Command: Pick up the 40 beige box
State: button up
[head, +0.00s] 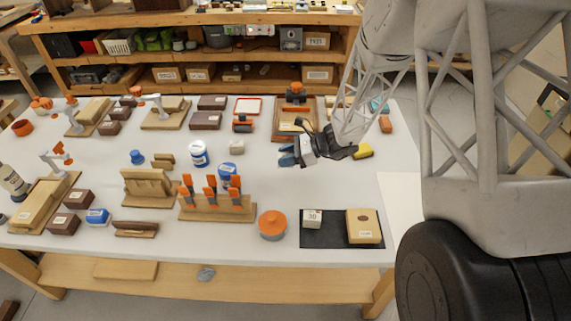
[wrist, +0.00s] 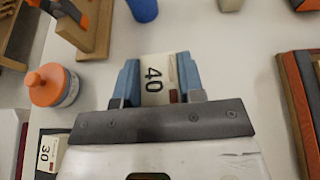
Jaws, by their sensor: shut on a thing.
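The beige box (wrist: 155,72) with a black "40" on its label sits between the two blue fingers of my gripper (wrist: 158,84) in the wrist view. The fingers are shut on its sides. In the head view my gripper (head: 289,156) is over the right half of the white table, and the box is hard to make out there. I cannot tell how far the box is above the table.
A light box marked "30" (head: 312,219) and a wooden block (head: 362,226) stand on a black mat (head: 336,241) at the front right. An orange-lidded jar (head: 272,225) is left of the mat. A wooden tray (head: 283,124) lies behind my gripper. A yellow item (head: 363,151) is to its right.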

jog(key=shift+r, duration=1.95)
jog(key=shift+a, duration=0.1)
